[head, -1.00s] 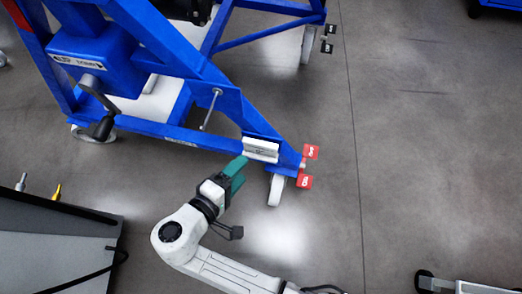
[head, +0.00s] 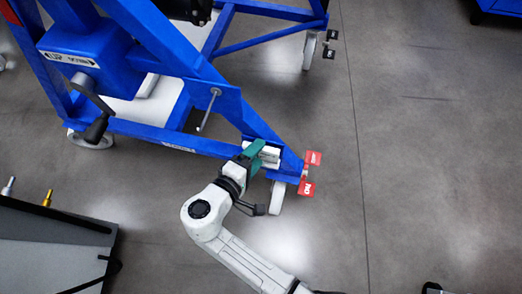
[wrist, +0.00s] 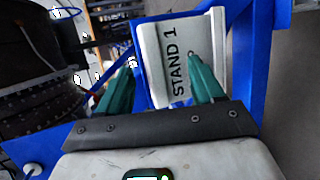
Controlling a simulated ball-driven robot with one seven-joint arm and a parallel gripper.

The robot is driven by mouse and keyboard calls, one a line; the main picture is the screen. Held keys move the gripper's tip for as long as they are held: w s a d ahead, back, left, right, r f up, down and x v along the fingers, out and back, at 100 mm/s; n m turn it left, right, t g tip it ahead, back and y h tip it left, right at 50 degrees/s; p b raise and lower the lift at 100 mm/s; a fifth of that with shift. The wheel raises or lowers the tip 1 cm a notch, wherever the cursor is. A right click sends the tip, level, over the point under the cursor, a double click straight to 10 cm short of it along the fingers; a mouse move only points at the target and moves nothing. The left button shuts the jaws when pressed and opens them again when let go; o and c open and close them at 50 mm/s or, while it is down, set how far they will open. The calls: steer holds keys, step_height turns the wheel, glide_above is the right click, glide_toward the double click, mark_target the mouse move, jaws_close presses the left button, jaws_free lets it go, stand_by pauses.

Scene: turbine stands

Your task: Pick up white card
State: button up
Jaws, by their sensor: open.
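The white card (head: 271,154) sits on the lower blue beam of the turbine stand, near its front corner. In the wrist view the card (wrist: 172,60) reads "STAND 1" and stands in front of the fingers. My gripper (head: 258,156) is at the card and partly covers it in the head view. In the wrist view the green fingers of my gripper (wrist: 161,64) are apart, with the card showing between them. I cannot tell whether either finger touches it.
The blue stand (head: 205,85) rises at upper left. Red tags (head: 309,174) and a white caster (head: 277,197) are at its corner, close to my gripper. A grey cabinet (head: 50,250) stands at lower left.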

steer(key=shift+w+d, duration=0.1)
steer(key=shift+w, duration=0.1)
steer(key=shift+c, duration=0.5)
steer(key=shift+f, duration=0.15)
jaws_close()
